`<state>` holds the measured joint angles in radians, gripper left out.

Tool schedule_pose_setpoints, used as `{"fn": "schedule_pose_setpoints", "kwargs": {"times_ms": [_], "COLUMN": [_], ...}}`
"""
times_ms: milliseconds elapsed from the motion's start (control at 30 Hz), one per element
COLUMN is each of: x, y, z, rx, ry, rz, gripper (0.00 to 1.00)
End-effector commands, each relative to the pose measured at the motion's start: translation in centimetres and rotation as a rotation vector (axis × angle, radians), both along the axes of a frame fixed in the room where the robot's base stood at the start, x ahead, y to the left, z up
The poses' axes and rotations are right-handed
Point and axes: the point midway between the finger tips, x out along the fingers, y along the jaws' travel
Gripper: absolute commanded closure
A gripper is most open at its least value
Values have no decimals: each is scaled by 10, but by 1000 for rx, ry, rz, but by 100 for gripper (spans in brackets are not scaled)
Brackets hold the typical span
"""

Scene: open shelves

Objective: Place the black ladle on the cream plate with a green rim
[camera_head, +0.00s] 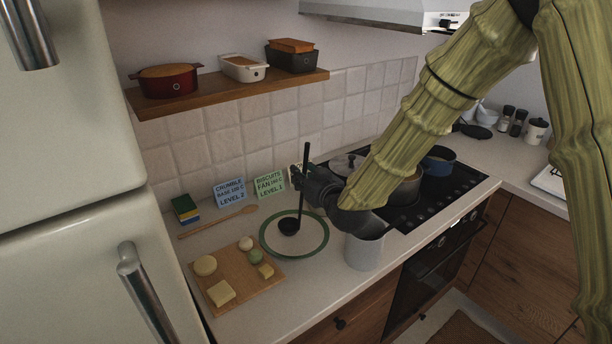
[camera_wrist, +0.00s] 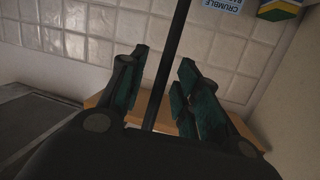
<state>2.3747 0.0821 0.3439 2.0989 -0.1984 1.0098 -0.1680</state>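The black ladle (camera_head: 304,165) stands nearly upright, handle up, with its bowl (camera_head: 289,226) over the inner part of the cream plate with a green rim (camera_head: 315,250). The bowl looks to be at the plate's surface, but I cannot tell for certain whether it touches. My gripper (camera_head: 299,179) is at the ladle's handle, above the plate's far side. In the wrist view, the handle (camera_wrist: 166,70) passes between the two fingers (camera_wrist: 160,92), with gaps visible on both sides. The fingers look open around it.
A wooden board (camera_head: 236,284) with several food pieces lies left of the plate. A grey canister (camera_head: 364,252) stands close on its right. Behind are a wooden spoon (camera_head: 218,222), a sponge stack (camera_head: 185,208) and recipe cards (camera_head: 269,185). A shelf (camera_head: 228,91) hangs above; pots stand on the stove.

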Motion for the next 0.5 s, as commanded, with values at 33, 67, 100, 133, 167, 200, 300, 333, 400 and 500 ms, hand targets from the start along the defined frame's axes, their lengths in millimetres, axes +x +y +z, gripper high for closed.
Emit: {"fn": "schedule_pose_setpoints", "kwargs": {"times_ms": [33,67,100,133,167,200,300,333,400,500], "x": [0,0,0,0,-2,-5,-17,-21,-31,-46], "y": [0,0,0,0,-1,-3,-8,-10,-14,-22], "z": [1,2,3,5,3,3,5,5,7,10], "rx": [0,0,0,0,0,0,0,0,0,0], "ry": [0,0,0,0,0,-1,-1,-1,-1,0], "rz": [0,0,0,0,0,0,0,0,0,0], "gripper": [68,68,68,68,68,68,68,68,68,68]}}
